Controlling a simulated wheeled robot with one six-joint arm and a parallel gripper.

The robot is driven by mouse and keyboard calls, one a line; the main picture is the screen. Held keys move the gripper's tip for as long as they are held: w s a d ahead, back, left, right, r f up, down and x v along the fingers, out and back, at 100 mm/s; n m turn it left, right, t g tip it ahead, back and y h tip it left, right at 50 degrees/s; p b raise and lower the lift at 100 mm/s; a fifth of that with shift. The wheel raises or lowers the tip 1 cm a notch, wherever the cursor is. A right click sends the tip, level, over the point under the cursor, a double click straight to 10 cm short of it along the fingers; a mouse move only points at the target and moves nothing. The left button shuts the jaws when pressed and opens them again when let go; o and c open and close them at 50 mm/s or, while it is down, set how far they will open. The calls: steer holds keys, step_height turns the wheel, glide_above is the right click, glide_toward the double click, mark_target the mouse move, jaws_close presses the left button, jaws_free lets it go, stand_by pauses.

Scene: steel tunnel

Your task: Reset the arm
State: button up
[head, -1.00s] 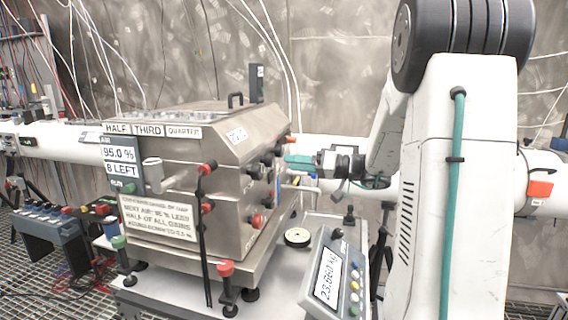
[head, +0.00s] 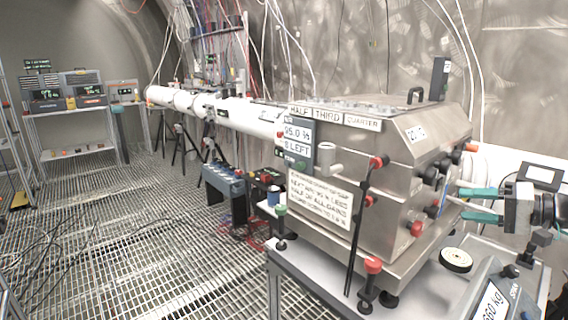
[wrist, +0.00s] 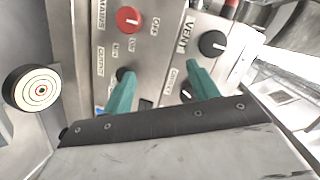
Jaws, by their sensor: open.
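My gripper (head: 462,203) has two teal fingers, apart and empty, at the right side of a steel box (head: 400,165). In the wrist view my gripper (wrist: 158,72) points at the box's control panel (wrist: 160,40), which carries a red knob (wrist: 129,19) and a black knob (wrist: 212,43) marked VENT. The left fingertip overlaps another dark knob in that view; I cannot tell whether it touches. The rest of my arm runs out of the head view at the right edge.
A scale display (head: 493,302) and a round black-and-white disc (head: 456,260) are on the bench below my gripper. A red-topped post (head: 372,266) stands at the box's front corner. Open grating floor (head: 130,230) lies to the left, with shelves behind.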

steer(key=s+a+f+m+g+h, duration=0.1)
steer(key=s+a+f+g+h, duration=0.25)
steer(key=s+a+g, duration=0.8)
steer(key=s+a+r+n+t+h, duration=0.1)
steer(key=s+a+n+h, duration=0.1)
steer(key=s, duration=0.5)
steer(key=s+a+r+n+t+h, duration=0.1)
steer(key=s+a+n+h, duration=0.1)
steer(key=s+a+h, duration=0.3)
steer(key=shift+s+a+r+n+h, duration=0.15)
steer(key=shift+s+n+h, duration=0.2)
steer(key=shift+s, duration=0.8)
steer(key=shift+t, duration=0.25)
